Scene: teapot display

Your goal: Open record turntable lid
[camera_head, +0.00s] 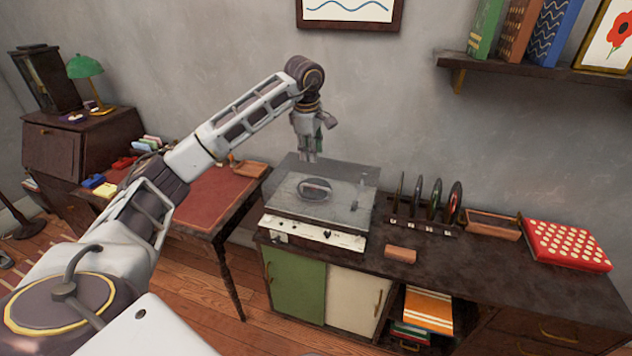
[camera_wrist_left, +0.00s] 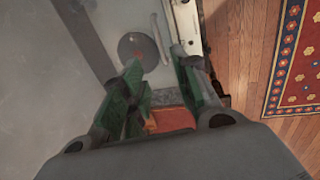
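The record turntable (camera_head: 310,234) stands at the left end of the dark sideboard, with a white front panel and knobs. Its see-through grey lid (camera_head: 345,180) looks shut over it; a dark disc shows through. In the left wrist view the lid (camera_wrist_left: 112,25) lies below my gripper, with the disc (camera_wrist_left: 138,48) and a pale tonearm (camera_wrist_left: 159,38). My left gripper (camera_head: 309,154) hangs pointing down above the back left part of the lid. Its green fingers are apart and empty in the left wrist view (camera_wrist_left: 158,62). Whether they touch the lid is unclear. My right gripper is out of view.
A rack of records (camera_head: 425,205) stands right of the turntable, with a small brown block (camera_head: 400,254) in front. A red dotted box (camera_head: 565,245) is farther right. A red-topped desk (camera_head: 205,198) stands left. The wall (camera_head: 400,110) is close behind.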

